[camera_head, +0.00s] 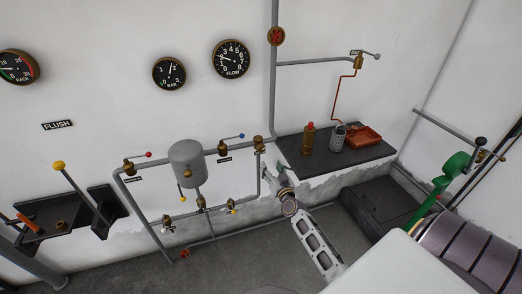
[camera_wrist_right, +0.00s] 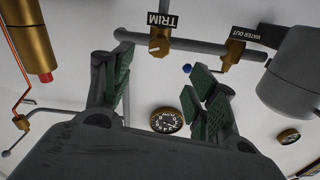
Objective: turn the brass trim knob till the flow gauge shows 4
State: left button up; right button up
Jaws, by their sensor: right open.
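The brass trim knob (camera_head: 259,144) sits on the grey wall pipe, above and left of my right gripper (camera_head: 276,178). In the right wrist view the knob (camera_wrist_right: 159,42) shows beside an upside-down TRIM label (camera_wrist_right: 163,20). My right gripper (camera_wrist_right: 163,85) is open there, with green pads apart and nothing between them. The knob lies beyond the fingers, apart from them. The round black flow gauge (camera_head: 232,60) is on the wall above. Its needle points to the left, around 2, but is too small to read exactly. My left gripper is out of view.
A dark shelf (camera_head: 368,157) right of the gripper holds a brass bottle (camera_head: 308,139), a grey mug (camera_head: 338,136) and an orange tray (camera_head: 363,136). A grey tank (camera_head: 187,163) and several valves are on the left. A vertical pipe (camera_head: 274,90) rises above the knob.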

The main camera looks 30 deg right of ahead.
jog(key=shift+n, duration=0.4)
jog(key=shift+w, duration=0.1)
send_near(262, 149)
jog(key=shift+a+x, duration=0.2)
jog(key=shift+x, duration=2.2)
jog(key=shift+d+f+b+x, duration=0.1)
jog(key=shift+b+x, duration=0.3)
jog(key=shift+x, duration=1)
jog(key=shift+d+f+b+x, duration=0.1)
jog(key=shift+b+x, duration=0.3)
jog(key=shift+x, duration=1)
jog(key=c, duration=1)
jog(key=shift+c, duration=0.2)
